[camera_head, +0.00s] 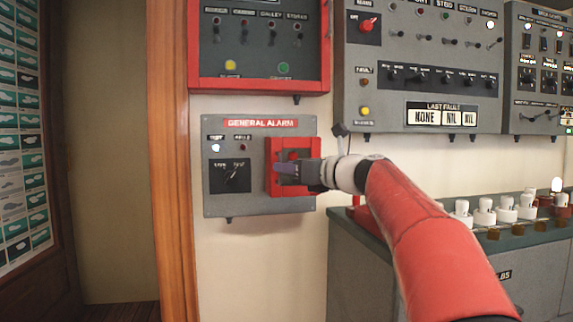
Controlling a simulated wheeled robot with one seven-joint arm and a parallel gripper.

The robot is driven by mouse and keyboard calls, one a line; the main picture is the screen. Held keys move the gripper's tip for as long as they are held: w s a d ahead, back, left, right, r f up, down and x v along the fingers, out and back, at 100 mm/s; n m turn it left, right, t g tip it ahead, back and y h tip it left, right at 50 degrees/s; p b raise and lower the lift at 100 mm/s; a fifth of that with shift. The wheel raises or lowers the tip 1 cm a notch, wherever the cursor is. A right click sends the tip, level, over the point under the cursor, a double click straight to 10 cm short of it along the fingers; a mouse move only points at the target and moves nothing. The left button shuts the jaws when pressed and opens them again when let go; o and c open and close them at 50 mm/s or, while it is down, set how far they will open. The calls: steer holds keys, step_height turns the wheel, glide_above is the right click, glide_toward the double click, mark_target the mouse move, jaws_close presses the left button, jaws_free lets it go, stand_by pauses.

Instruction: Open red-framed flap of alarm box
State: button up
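The alarm box (215,200) is a grey panel on the wall with a red "GENERAL ALARM" label, two small lamps and a black rotary switch. Its red-framed flap (273,147) is at the box's right side. My gripper (279,169) is right at the flap, in front of its middle and right part. The gripper and wrist hide much of the flap, so I cannot tell whether it is ajar. I cannot tell whether the fingers touch the frame or hold anything.
A red-framed switch panel (202,84) hangs just above the alarm box. A grey fault panel (352,90) is above my arm. A grey cabinet (350,262) with white-capped parts on top stands at the right. A wooden post (169,200) is at the left.

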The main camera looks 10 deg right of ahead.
steer(key=shift+x, duration=0.95)
jaws_close()
